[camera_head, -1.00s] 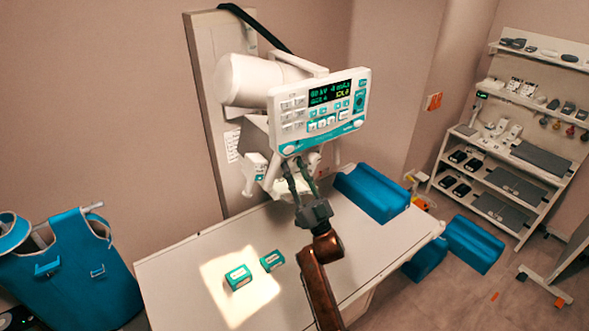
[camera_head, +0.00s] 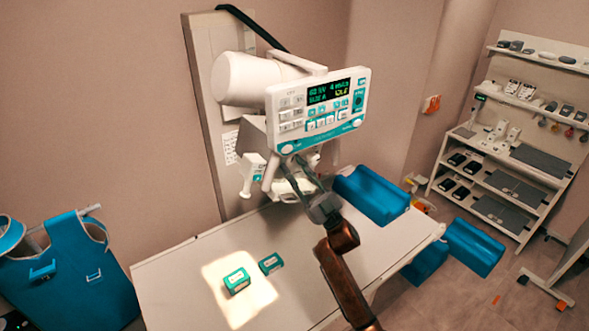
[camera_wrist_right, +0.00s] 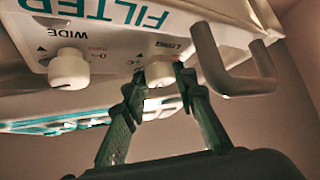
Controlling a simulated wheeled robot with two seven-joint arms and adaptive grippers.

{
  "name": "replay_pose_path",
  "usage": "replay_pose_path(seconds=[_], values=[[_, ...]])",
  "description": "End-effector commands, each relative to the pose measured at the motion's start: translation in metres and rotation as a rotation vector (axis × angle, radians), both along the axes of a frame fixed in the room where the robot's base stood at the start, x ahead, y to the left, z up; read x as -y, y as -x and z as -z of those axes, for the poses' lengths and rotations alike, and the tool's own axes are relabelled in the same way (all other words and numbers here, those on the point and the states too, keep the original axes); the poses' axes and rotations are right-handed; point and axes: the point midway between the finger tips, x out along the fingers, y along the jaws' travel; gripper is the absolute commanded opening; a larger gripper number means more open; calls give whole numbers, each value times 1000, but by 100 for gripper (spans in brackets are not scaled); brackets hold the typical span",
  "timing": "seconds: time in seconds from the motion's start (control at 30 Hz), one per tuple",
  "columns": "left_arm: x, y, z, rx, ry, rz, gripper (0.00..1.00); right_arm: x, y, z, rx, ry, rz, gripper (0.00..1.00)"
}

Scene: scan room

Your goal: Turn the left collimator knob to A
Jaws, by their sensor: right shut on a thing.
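The knob marked WIDE (camera_wrist_right: 68,70) is at the left and free. The other knob (camera_wrist_right: 160,75) is between the fingertips of my right gripper (camera_wrist_right: 161,73), which is shut on it. I cannot tell whether this is the left collimator knob or where its pointer stands. In the head view my right gripper (camera_head: 291,163) reaches up under the console. My left gripper is not in view.
The console (camera_head: 318,110) with its lit display hangs just above my right gripper. A grey bent handle (camera_wrist_right: 235,80) is close beside the held knob. Below is the white table (camera_head: 185,265) with two teal boxes (camera_head: 236,280) (camera_head: 270,263). Blue cushions (camera_head: 372,195) lie to the right.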

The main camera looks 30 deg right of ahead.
Motion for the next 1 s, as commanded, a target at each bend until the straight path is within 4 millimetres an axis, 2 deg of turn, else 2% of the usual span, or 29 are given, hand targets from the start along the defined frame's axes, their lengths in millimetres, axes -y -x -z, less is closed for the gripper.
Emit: replay_pose_path(seconds=[0.07,0.1,0.17,0.57,1.0], values=[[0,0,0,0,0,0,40,0,0,0,-1,-1,1,2],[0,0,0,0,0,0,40,0,0,0,-1,-1,1,29],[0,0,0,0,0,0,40,0,0,0,-1,-1,1,33],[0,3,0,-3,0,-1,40,2,5,6,-2,-3,1,33],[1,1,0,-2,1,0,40,25,64,64,-4,-2,2,33]])
